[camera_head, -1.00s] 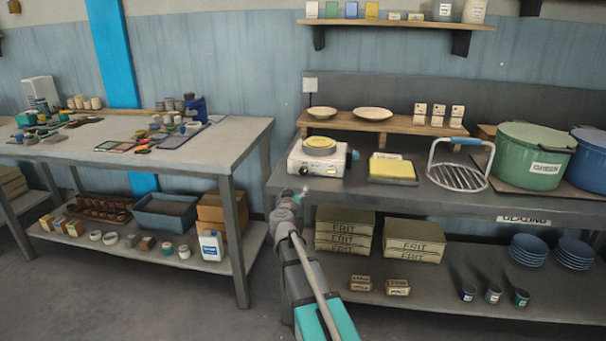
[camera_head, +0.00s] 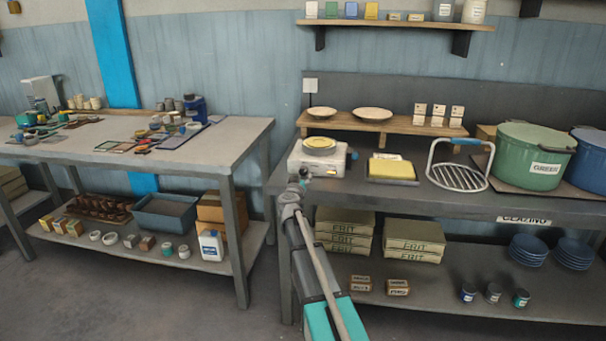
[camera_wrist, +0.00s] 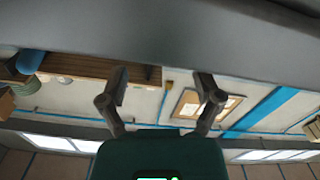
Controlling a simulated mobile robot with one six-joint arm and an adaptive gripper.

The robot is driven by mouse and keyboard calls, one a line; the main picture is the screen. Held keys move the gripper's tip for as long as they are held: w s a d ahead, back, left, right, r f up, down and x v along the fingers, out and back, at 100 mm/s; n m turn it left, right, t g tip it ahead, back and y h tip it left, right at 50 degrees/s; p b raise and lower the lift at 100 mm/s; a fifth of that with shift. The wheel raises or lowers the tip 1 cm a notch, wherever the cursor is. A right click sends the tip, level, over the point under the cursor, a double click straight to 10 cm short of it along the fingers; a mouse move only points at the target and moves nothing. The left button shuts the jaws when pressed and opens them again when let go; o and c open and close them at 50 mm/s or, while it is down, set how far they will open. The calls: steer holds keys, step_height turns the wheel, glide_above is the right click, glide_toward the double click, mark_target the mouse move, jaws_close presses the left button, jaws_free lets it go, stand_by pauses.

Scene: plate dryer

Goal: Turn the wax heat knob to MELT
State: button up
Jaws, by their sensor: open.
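The white wax heater (camera_head: 331,163) sits near the left front edge of the right bench, with a round yellow pan (camera_head: 319,144) on top. My gripper (camera_head: 304,172) is in front of the heater's left front, at about the height of its front face, and covers part of it. I cannot make out the heat knob or its marking; it is hidden or too small. In the wrist view my gripper (camera_wrist: 162,85) has its two fingers wide apart, with nothing between them. The heater cannot be made out there.
A yellow block on a tray (camera_head: 391,168), a wire rack (camera_head: 460,177) and a green pot (camera_head: 530,155) stand to the right on the bench. A wooden riser with plates (camera_head: 383,125) is behind. A gap separates the left table (camera_head: 180,150).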

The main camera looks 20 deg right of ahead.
mark_target(303, 172)
steer(key=shift+x, duration=2.3)
steer(key=c, duration=1.1)
steer(key=shift+c, duration=0.2)
steer(key=shift+m, duration=2.3)
